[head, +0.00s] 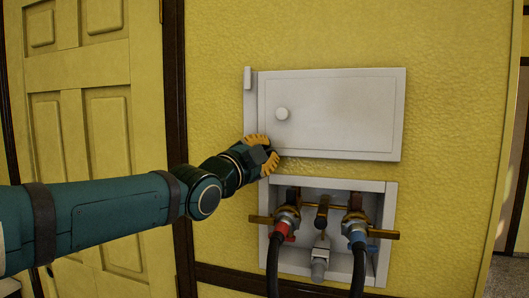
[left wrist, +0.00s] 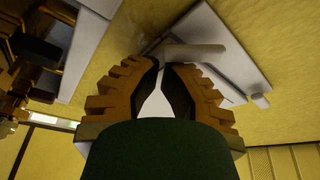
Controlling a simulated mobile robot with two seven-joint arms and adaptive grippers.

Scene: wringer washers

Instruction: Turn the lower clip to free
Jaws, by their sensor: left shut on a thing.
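A small white upper clip (head: 248,78) stands upright at the door's upper left corner. My left gripper (head: 268,155) is at the door's lower left corner and hides the lower clip in the head view. In the left wrist view, the pale lower clip (left wrist: 195,50) lies across the tips of my left gripper (left wrist: 165,68), which is shut on it. The upper clip shows farther off in that view (left wrist: 261,101). My right gripper is out of view.
Just below the door is a recessed white valve box (head: 391,205) with a red-marked valve (head: 287,220), a blue-marked valve (head: 357,228) and black hoses. A yellow room door (head: 85,130) is at left. The wall right of the panel is clear.

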